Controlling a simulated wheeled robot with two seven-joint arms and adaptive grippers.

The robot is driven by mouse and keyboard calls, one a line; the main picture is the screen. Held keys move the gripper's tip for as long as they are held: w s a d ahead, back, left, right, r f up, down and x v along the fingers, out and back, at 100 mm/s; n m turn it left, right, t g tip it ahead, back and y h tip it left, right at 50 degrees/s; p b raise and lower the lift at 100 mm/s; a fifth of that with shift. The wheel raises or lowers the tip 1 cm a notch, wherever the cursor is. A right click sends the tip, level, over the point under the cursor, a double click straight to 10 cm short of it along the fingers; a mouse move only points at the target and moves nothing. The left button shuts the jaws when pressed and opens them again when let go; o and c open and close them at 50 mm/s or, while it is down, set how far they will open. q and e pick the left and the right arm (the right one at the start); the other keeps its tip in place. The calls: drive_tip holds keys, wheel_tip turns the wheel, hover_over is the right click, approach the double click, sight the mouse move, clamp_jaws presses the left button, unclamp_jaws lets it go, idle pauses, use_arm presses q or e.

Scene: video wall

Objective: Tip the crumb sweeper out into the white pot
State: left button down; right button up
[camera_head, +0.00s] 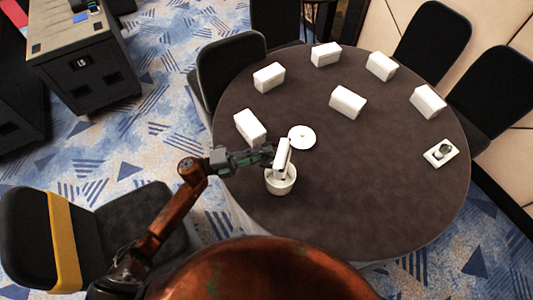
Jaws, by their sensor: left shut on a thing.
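A white pot (280,186) stands on the round dark table near its front left edge. My left gripper (268,155) is shut on the crumb sweeper (283,154), a white, elongated piece. It holds the sweeper steeply tilted above the pot, with the lower end at or just inside the pot's mouth. I cannot tell whether it touches the rim, and the pot's inside is mostly hidden. My right gripper is not in view.
The round table (400,190) carries several white boxes. A white round lid or plate (302,137) lies just behind the pot. A small dark item on a white square (441,152) is at the right. Chairs surround the table; its front right is clear.

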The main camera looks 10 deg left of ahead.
use_arm(q)
drive_tip(key=f+n+h+b, duration=0.1)
drive_tip(key=b, duration=0.1)
drive_tip(key=t+h+b, duration=0.1)
drive_tip(key=b, duration=0.2)
drive_tip(key=shift+a+f+n+t+h, duration=0.3)
drive_tip(key=shift+a+f+n, duration=0.05)
drive_tip(key=shift+a+n, duration=0.05)
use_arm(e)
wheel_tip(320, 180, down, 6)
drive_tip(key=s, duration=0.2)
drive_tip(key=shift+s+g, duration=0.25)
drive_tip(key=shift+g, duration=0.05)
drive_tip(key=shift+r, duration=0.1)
